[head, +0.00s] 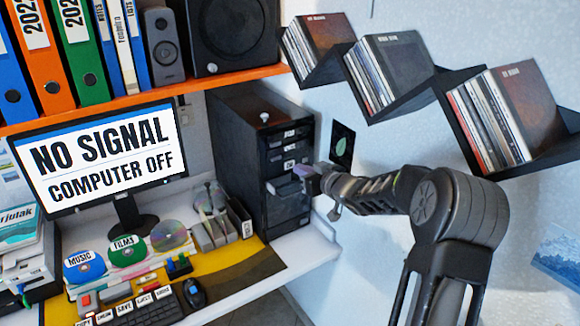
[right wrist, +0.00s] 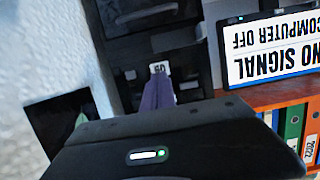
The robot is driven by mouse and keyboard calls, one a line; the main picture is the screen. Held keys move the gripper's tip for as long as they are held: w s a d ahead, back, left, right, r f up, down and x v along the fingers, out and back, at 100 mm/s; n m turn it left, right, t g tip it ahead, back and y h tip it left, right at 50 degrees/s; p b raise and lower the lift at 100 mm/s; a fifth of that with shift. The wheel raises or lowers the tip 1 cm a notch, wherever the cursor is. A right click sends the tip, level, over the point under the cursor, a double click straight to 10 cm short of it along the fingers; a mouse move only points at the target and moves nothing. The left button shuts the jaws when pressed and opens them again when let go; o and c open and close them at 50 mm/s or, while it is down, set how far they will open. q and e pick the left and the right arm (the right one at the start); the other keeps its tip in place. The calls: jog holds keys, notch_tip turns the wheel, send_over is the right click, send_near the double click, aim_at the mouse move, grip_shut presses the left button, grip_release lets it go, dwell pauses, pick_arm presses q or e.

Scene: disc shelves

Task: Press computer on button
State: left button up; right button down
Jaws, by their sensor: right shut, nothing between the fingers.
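The black computer tower (head: 235,150) stands on the desk beside the monitor. Its front has slots and small white labels. The monitor (head: 50,190) reads "NO SIGNAL COMPUTER OFF" and also shows upside down in the right wrist view (right wrist: 275,55). My right gripper (head: 302,177) is shut and empty at the tower's front. Its purple fingers (right wrist: 158,94) point at the tower front just by a small white label (right wrist: 158,68). I cannot tell whether they touch it. No separate on button is clearly visible; the fingers may cover it. My left gripper is not in view.
Black zigzag wall shelves (head: 372,110) with discs hang above my right arm. An orange shelf (head: 220,82) with binders and speakers is above the monitor. The keyboard (head: 150,312), mouse (head: 194,293) and discs (head: 128,250) crowd the desk. A dark card (head: 342,145) is on the wall right of the tower.

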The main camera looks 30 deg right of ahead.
jog(key=shift+w+f, duration=0.1)
jog(key=shift+w, duration=0.2)
